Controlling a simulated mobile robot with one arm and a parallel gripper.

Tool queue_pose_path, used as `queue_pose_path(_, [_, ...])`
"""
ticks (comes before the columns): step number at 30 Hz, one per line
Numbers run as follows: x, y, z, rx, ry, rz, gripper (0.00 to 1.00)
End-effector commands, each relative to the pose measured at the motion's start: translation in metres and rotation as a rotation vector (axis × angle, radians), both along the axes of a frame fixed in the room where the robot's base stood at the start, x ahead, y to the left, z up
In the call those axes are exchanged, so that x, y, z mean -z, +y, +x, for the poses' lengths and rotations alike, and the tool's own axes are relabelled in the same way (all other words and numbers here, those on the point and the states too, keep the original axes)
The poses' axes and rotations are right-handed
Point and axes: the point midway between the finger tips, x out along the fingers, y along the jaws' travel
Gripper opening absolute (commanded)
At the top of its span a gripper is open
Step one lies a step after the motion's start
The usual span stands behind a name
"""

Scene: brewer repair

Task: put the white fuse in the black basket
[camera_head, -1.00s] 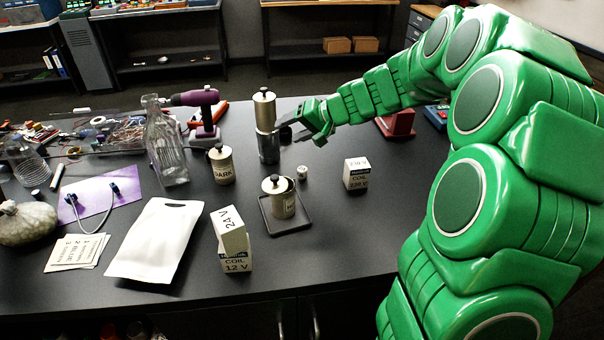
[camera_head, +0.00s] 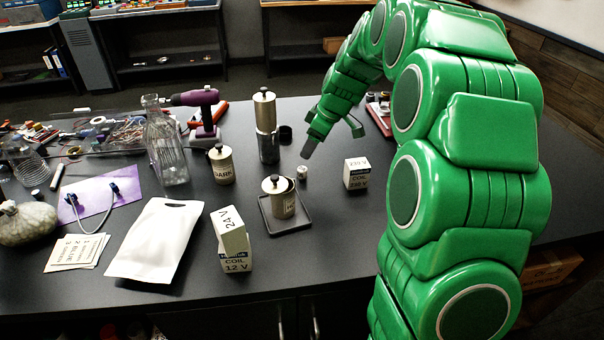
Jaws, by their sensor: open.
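My gripper (camera_head: 331,140) is open above the table, right of the tall metal canister (camera_head: 265,112), its fingers spread and nothing seen between them. A small white cylinder (camera_head: 302,172) stands on the table below the near fingertip, apart from it. Another slim white cylinder with a dark end (camera_head: 57,177) lies at the far left beside the purple sheet. I cannot tell which of the two is the white fuse. I see no black basket clearly; a shallow black tray (camera_head: 303,226) holds a cream canister (camera_head: 280,198).
A small black cup-like piece (camera_head: 285,134) stands beside the tall canister. A coil box (camera_head: 356,173) stands to the right, stacked coil boxes (camera_head: 233,240) in front. A glass bottle (camera_head: 167,145) and a white pouch (camera_head: 156,241) are left. Table between tray and right box is clear.

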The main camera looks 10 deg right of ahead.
Motion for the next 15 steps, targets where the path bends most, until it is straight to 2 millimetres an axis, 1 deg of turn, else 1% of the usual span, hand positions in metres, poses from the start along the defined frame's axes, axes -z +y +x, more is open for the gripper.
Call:
queue_pose_path(6, [0.028,0.000,-0.002,0.001,0.007,0.003,0.61])
queue_pose_path(11, [0.037,0.001,0.000,0.003,0.003,0.002,0.61])
queue_pose_path(15, [0.047,0.005,0.002,0.003,0.003,0.003,0.61])
